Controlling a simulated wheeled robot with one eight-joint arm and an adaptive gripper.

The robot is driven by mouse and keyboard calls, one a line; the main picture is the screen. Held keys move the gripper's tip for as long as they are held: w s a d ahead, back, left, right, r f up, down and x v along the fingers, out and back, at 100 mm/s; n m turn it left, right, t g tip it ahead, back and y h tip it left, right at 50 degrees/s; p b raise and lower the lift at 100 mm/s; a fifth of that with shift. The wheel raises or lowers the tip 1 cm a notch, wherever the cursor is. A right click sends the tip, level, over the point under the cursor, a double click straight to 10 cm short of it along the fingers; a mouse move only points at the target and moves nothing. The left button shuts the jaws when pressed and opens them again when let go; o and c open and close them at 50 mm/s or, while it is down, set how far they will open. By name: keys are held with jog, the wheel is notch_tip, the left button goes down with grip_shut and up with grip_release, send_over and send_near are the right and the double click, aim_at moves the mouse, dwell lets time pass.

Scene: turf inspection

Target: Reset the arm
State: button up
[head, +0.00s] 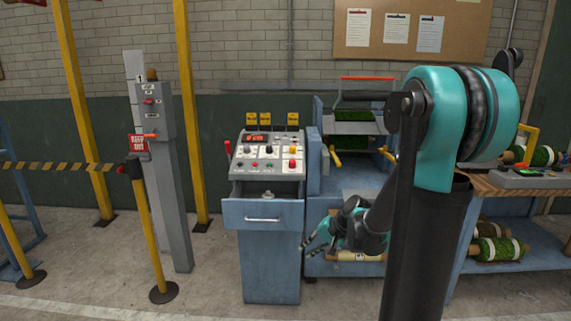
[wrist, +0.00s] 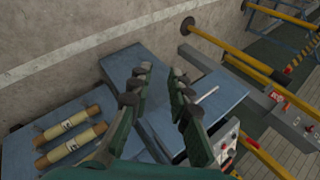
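My teal and black gripper (head: 307,246) hangs low in the head view, right of the blue control cabinet's front and well above the floor. In the wrist view my gripper (wrist: 160,82) has its two fingers spread apart with nothing between them, so it is open and empty. My arm is bent, with its large teal joint high at the right and the forearm folded down and left. In the wrist view the blue drawer front with its pale handle (wrist: 207,95) lies just beyond the right finger. I cannot tell how far away it is.
The control cabinet (head: 270,265) has its drawer (head: 262,214) pulled out, with a small grey object (head: 267,196) inside. Pale rollers (wrist: 66,137) lie on a blue shelf. A workbench (head: 515,183) stands at the right, and yellow posts (head: 151,225) at the left. Floor in front is clear.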

jog(key=s+d+f+n+h, duration=0.1)
jog(key=s+d+n+h, duration=0.1)
jog(key=s+d, duration=0.3)
jog(key=s+d+f+n+h, duration=0.2)
jog(key=s+d+h, duration=0.2)
jog(key=s, duration=0.9)
jog(key=shift+s+d+f+n, duration=0.3)
jog(key=shift+s+d+n, duration=0.1)
jog(key=shift+d, duration=0.85)
